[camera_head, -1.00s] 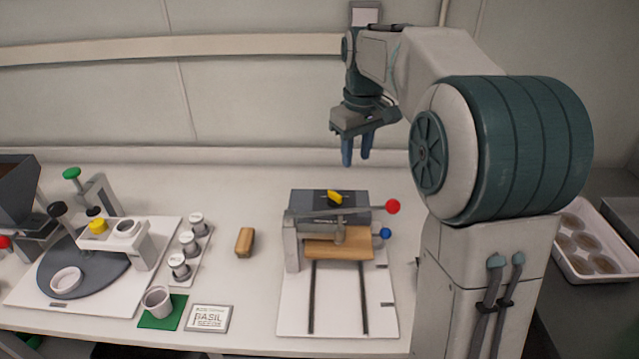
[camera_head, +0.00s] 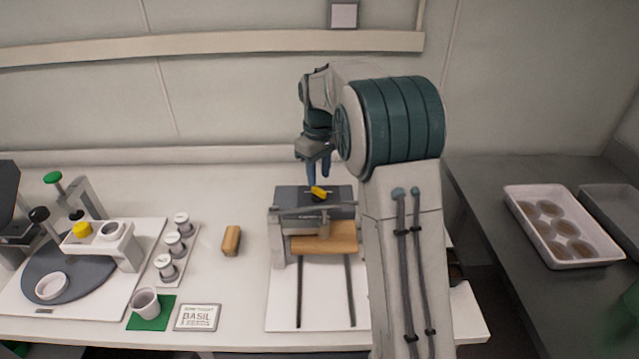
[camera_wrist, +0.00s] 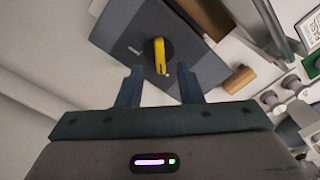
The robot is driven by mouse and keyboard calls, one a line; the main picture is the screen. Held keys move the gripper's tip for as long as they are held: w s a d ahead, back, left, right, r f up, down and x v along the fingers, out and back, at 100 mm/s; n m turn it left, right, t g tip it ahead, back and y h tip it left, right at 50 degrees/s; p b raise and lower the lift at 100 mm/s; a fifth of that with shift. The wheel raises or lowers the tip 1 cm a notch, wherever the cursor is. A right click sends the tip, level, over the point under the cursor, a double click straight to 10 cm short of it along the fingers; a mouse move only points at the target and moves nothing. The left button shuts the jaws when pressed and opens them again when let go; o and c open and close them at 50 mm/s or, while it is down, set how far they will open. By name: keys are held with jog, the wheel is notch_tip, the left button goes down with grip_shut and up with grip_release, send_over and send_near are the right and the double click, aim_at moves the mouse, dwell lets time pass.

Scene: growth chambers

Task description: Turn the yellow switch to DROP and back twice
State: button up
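The yellow switch (camera_head: 319,192) is a small knob on the top of a dark grey box (camera_head: 290,197) at the back of a white fixture. In the wrist view the yellow switch (camera_wrist: 160,56) sits on a round black base between and just beyond my fingertips. My gripper (camera_head: 319,178) points down just above the dark box, close to the switch. My gripper (camera_wrist: 161,78) is open, its two blue fingers spread wide with nothing between them. The lettering on the box is too small to read.
A wooden block (camera_head: 325,240) lies in the fixture in front of the box. A loose wooden block (camera_head: 231,240), several lidded jars, a basil seeds card (camera_head: 198,317) and a turntable station stand to the left. A tray of brown discs (camera_head: 562,258) sits on the right bench.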

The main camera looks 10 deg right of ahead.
aim_at(320, 189)
jog(key=shift+f, duration=2.1)
grip_shut()
jog(key=shift+d, duration=0.15)
